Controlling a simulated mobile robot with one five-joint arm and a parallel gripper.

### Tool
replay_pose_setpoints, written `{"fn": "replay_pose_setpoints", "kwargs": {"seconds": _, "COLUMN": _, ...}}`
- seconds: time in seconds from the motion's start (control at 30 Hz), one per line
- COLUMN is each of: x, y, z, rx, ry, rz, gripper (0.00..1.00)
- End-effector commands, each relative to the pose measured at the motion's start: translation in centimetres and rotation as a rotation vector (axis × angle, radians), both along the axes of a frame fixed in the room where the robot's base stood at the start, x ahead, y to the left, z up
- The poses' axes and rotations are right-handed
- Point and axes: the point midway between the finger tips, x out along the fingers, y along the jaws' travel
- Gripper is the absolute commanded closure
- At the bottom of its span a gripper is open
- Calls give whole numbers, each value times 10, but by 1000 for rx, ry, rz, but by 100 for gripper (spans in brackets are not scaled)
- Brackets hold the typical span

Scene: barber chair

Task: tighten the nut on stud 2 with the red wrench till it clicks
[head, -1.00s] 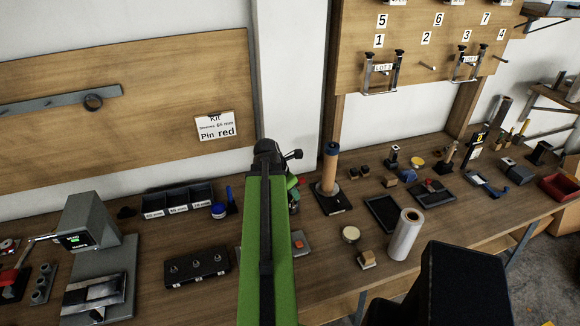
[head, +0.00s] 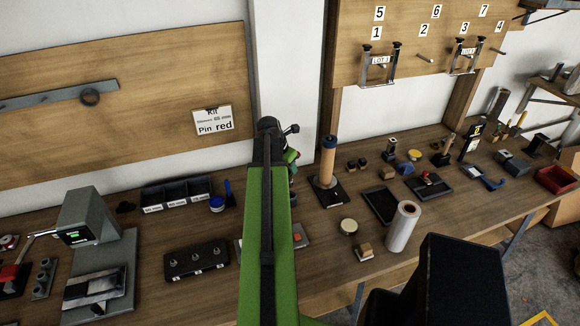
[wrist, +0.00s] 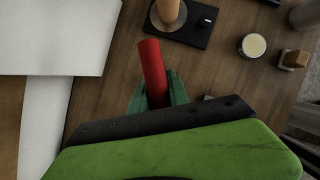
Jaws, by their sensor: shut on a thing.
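In the wrist view, my gripper (wrist: 158,88) has its green fingers shut on a red bar, which looks like the handle of the red wrench (wrist: 152,64). The bar sticks out past the fingers, above the bench; its other end is hidden. In the head view my gripper (head: 291,160) is mostly behind my green arm, and the wrench cannot be made out. A black block with three studs (head: 196,262) lies on the bench to the left of my arm. Its stud numbers and nuts are too small to tell.
A wooden cylinder on a black base (head: 328,165) stands just right of my gripper. A pale roll (head: 402,227) and a round tin (head: 348,227) are farther right. A grey press (head: 85,225) and dark bins (head: 177,195) are left. A grey plate (head: 302,235) is partly behind my arm.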

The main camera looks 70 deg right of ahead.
Motion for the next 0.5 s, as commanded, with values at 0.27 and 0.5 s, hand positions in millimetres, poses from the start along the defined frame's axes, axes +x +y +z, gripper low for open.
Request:
{"fn": "replay_pose_setpoints", "kwargs": {"seconds": 0.27, "x": 0, "y": 0, "z": -23, "rx": 0, "ry": 0, "rz": 0, "gripper": 100}}
{"fn": "replay_pose_setpoints", "kwargs": {"seconds": 0.5, "x": 0, "y": 0, "z": -40, "rx": 0, "ry": 0, "rz": 0, "gripper": 100}}
